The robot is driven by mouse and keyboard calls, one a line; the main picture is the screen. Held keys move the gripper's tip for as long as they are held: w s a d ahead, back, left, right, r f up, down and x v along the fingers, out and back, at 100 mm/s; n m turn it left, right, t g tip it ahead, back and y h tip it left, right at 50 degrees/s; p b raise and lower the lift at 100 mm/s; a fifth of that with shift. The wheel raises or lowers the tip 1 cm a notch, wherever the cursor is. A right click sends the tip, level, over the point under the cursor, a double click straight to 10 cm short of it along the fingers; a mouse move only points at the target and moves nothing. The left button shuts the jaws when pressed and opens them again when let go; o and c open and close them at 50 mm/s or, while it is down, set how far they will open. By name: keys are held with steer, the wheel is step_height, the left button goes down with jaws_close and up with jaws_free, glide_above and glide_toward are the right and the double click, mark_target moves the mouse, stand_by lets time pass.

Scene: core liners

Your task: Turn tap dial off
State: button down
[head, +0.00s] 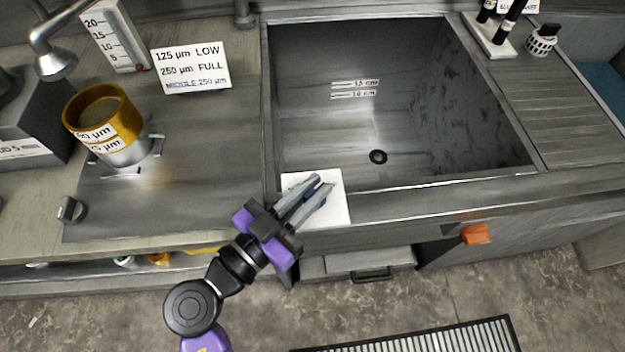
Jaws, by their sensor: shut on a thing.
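My gripper (322,187), with grey fingers and a purple body, is at the front edge of the sink, over a white plate (335,208). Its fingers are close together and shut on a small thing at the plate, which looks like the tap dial. The fingers hide nearly all of it, so I cannot tell which way it is turned. A metal tap spout (55,62) hangs over the counter at the upper left; no running water is visible from it.
The grey sink (420,95) lies beyond my gripper, with a dark drain hole (378,157). A yellow-rimmed sieve (112,135) stands on the left counter, with a small grey knob (72,210) nearer the front. An orange handle (476,234) juts from the cabinet front.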

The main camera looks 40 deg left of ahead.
steer(key=shift+f, duration=0.15)
stand_by(0.4)
steer(key=c, duration=1.4)
jaws_free()
steer(key=shift+s, duration=0.1)
steer(key=s+b, duration=0.1)
steer(key=s, duration=0.6)
steer(key=shift+s+a+b, duration=0.1)
steer(key=shift+s+b, duration=0.2)
